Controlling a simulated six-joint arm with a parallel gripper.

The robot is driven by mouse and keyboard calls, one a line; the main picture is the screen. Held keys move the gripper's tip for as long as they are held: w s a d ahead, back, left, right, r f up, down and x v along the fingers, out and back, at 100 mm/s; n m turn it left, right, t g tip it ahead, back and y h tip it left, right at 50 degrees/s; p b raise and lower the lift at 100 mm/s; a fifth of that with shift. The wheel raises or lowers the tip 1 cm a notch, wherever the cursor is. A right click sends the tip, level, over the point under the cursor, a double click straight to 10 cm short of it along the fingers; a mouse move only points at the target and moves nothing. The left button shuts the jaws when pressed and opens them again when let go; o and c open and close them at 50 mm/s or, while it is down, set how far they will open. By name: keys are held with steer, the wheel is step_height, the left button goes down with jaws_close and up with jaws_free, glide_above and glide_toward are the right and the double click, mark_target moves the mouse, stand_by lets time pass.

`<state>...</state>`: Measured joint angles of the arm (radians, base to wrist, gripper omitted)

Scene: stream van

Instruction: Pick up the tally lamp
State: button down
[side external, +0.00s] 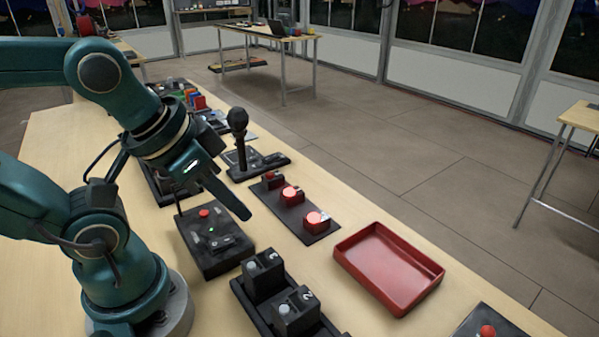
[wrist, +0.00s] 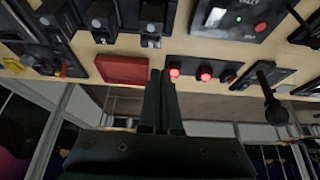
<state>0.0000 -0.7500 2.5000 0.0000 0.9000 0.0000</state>
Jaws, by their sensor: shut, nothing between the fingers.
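Several small tally lamps sit in a row on a dark strip in the side view: a lit red one nearest the tray (side external: 316,220), a lit red one in the middle (side external: 291,194), and a darker one at the far end (side external: 271,179). The wrist view shows the lit lamps (wrist: 174,72) (wrist: 205,74) right of my fingertips. My gripper (side external: 246,214) is shut and empty, above the table and left of the lamp strip in the side view; its closed fingers (wrist: 160,74) show in the wrist view. The frames do not single out one lamp.
An empty red tray (side external: 345,265) lies right of the strip. A black control box (side external: 215,255) with a red button and switch units (side external: 265,275) stand nearer me. A microphone (side external: 238,122) stands upright behind.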

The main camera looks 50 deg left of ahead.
steer(key=shift+c, duration=0.4)
jaws_free()
